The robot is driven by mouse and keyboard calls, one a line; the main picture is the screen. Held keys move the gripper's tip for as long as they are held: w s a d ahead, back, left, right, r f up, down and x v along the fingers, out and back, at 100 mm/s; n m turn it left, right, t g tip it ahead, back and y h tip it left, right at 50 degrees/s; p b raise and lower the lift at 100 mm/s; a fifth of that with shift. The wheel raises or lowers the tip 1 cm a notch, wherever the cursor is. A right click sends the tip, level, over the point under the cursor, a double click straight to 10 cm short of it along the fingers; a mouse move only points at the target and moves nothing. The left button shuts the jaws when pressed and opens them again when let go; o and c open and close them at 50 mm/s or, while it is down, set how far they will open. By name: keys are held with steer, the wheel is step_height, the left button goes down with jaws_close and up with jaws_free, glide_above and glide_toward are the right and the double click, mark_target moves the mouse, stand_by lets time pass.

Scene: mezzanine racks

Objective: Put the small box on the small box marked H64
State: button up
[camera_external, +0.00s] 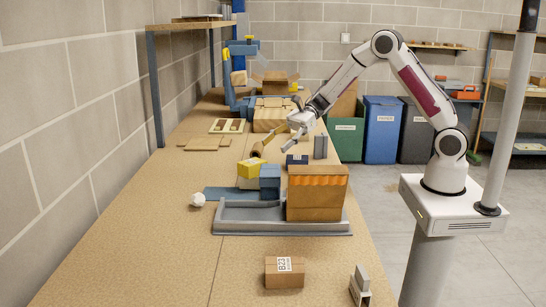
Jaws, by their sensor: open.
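A small brown cardboard box (284,274) sits alone at the near part of the bench. Its white label reads B23. I cannot make out a label reading H64 on any box in view. A larger brown box with an orange wavy band (317,190) stands on the grey tray's right side; its face shows no readable label. My gripper (287,142) is open, far back over the bench behind the tray, well away from the B23 box. I see nothing held between its fingers.
A grey tray (240,228) crosses the bench, with blue and yellow blocks (251,168) at its back. A grey metal piece (360,285) is at the near right edge. A white crumpled ball (198,199) lies left. The near left bench is clear.

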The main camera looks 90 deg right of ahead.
steer(key=shift+v, duration=1.1)
steer(key=w+d+r+m+t+h, duration=0.2)
steer(key=w+r+m+t+h, duration=0.15)
steer(key=r+m+h, duration=0.6)
steer(key=s+d+r+m+h, duration=0.2)
steer(key=s+r+m, duration=0.55)
steer(key=m, duration=0.65)
steer(key=s+a+f+m+g, duration=0.2)
steer(key=s+a+m, duration=0.2)
steer(key=s+m, duration=0.3)
steer(key=s+a+f+m+g+y, duration=0.1)
steer(key=s+a+f+m+g, duration=0.2)
steer(key=s, duration=1.1)
steer(key=s+a+f+m+g+y, duration=0.1)
steer(key=s+a+f+m+g, duration=0.1)
steer(key=s+a+m, duration=0.5)
steer(key=s+m, duration=0.4)
steer(key=shift+f, duration=0.4)
